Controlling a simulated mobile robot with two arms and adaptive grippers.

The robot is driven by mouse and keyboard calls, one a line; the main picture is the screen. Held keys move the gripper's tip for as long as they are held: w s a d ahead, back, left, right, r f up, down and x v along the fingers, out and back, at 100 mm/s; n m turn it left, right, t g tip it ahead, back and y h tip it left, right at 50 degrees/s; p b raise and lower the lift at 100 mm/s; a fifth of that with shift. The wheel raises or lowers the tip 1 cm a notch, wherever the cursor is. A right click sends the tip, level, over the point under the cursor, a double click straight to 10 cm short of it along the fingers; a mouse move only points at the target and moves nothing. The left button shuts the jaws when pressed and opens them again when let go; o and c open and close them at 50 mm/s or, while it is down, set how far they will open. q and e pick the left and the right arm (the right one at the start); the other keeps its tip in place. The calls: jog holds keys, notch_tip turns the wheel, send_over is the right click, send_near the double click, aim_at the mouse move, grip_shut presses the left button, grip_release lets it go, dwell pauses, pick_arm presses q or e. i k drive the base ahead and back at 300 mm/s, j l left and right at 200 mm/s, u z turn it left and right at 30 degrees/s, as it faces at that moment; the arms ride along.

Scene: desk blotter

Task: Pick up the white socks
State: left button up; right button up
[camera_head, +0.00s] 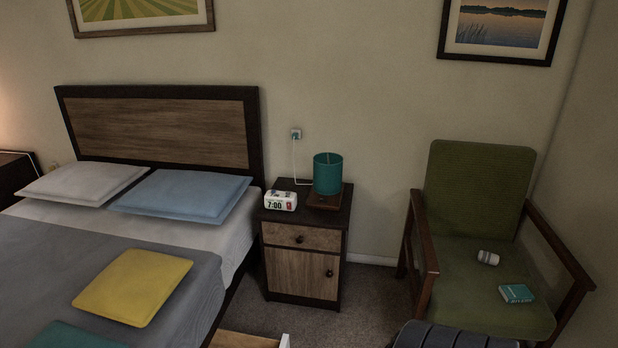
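A small white rolled bundle (488,257), which looks like the white socks, lies on the seat of the green armchair (455,275) at the right. It is too small to make out in detail. A teal book or box (516,293) lies on the same seat, in front of the bundle and apart from it. Neither of my grippers shows in the head view.
The chair's wooden armrests (424,245) flank the seat. A dark ridged object (455,336) stands before the chair, cut off by the frame. A nightstand (305,245) stands between bed (110,250) and chair. Some carpet (365,300) is clear between them.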

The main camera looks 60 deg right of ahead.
aim_at(489, 258)
jog(key=z, duration=3.05)
